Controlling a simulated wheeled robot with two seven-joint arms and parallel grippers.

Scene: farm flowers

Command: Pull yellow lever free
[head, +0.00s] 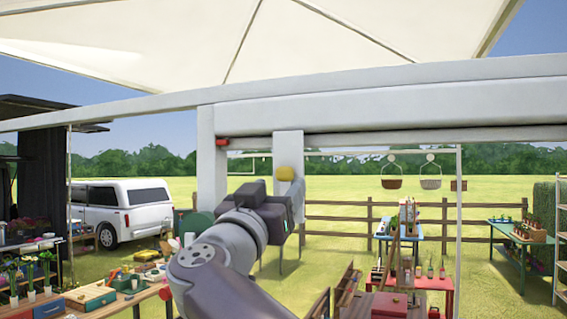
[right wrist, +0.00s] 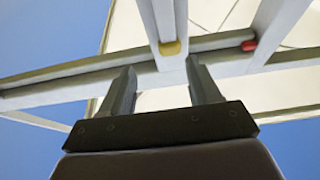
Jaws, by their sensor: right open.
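The yellow lever (head: 285,173) is a small rounded yellow piece on a white upright post of the canopy frame. In the right wrist view the yellow lever (right wrist: 171,47) sits on the post, ahead of and between the fingers. My right gripper (head: 296,200) is raised beside the post, just below the lever in the head view. In the right wrist view its two fingers (right wrist: 162,75) are apart with nothing between them, and a gap shows before the lever. My left gripper is not in view.
A red knob (head: 222,142) sits on the neighbouring post; it also shows in the right wrist view (right wrist: 249,45). White beams (head: 380,98) cross above. A cluttered table (head: 110,293) is at lower left, and a red table (head: 432,283) at lower right. Open grass lies beyond.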

